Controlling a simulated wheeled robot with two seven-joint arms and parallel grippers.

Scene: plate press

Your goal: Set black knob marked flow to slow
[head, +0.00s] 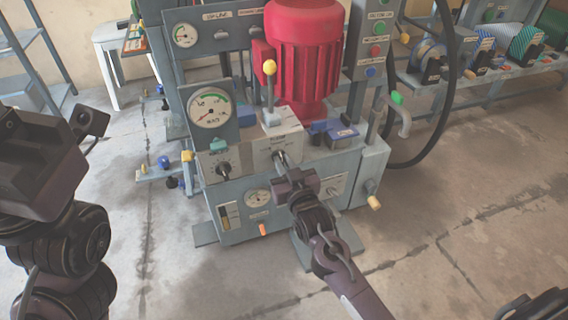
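A light panel on the front of the press carries a black knob (223,170) with a white scale around it, at its left; I cannot read its label. A second labelled section (284,141) of the panel, whose small lettering may read flow, lies to the right. My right gripper (281,160) reaches up from the lower right, with its fingertips at this section. The fingers cover whatever control is there, so I cannot tell whether they grip it or what its setting is. My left arm stands at the left edge; its fingers do not show.
A pressure gauge (209,107) sits above the panel, and a yellow-topped lever (269,68) stands behind it. A red motor (305,45) rises at the back. A yellow-ended handle (374,202) sticks out at the lower right. The floor in front is clear.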

